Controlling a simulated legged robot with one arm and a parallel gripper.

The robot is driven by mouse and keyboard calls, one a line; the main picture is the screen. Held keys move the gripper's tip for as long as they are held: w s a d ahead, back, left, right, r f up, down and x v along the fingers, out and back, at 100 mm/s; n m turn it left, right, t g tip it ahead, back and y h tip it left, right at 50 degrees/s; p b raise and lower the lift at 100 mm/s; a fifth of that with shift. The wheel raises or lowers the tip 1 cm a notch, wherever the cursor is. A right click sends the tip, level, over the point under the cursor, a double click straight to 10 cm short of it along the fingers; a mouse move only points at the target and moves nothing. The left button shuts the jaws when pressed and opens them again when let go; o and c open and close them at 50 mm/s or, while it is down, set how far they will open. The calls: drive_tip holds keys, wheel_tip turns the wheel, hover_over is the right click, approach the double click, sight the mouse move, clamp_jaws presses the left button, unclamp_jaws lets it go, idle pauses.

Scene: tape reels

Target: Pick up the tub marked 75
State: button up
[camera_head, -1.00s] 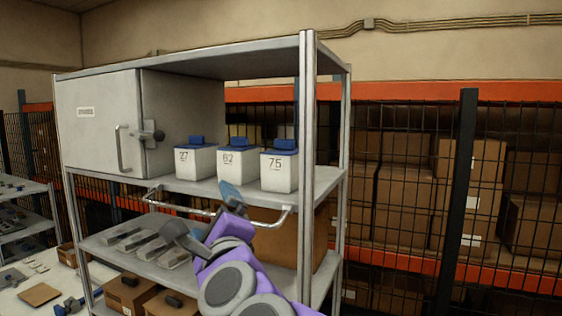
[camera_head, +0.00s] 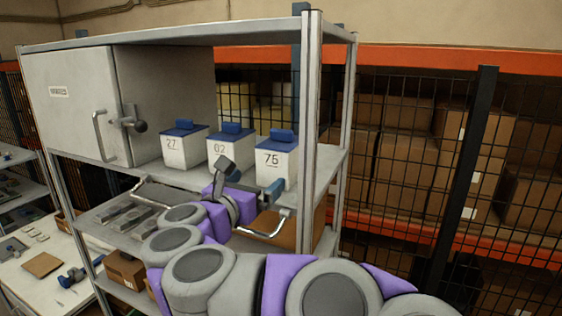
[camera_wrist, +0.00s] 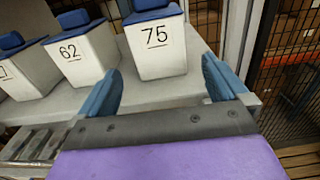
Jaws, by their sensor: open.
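The tub marked 75 (camera_head: 276,160) is white with a blue lid and blue handle. It stands upright on the upper shelf (camera_head: 180,180), rightmost in a row of three tubs. In the wrist view the tub (camera_wrist: 158,50) is straight ahead, a little beyond the fingertips and between their lines. My gripper (camera_wrist: 160,85) is open and empty, its two blue fingers apart, not visibly touching the tub. In the head view my gripper (camera_head: 246,176) is at the shelf's front, low before the tubs.
The tub marked 62 (camera_wrist: 80,55) stands close left of it, and the tub marked 27 (camera_head: 184,146) is further left. A shelf post (camera_head: 309,130) rises close to the right. A metal bar (camera_head: 272,228) runs along the shelf front. A grey cabinet (camera_head: 75,100) is at the left.

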sight(270, 167)
drive_tip(key=x, duration=0.2)
drive_tip(key=p+x, duration=0.1)
drive_tip(key=x, duration=0.4)
drive_tip(key=shift+w+a, duration=0.2)
drive_tip(key=shift+a, duration=0.15)
drive_tip(key=p+x, duration=0.2)
drive_tip(key=x, duration=0.4)
drive_tip(key=shift+w+d+f, duration=0.1)
drive_tip(key=shift+w+d, duration=0.15)
drive_tip(key=shift+s+a, duration=0.1)
drive_tip(key=shift+c, duration=0.5)
drive_tip(key=c, duration=0.6)
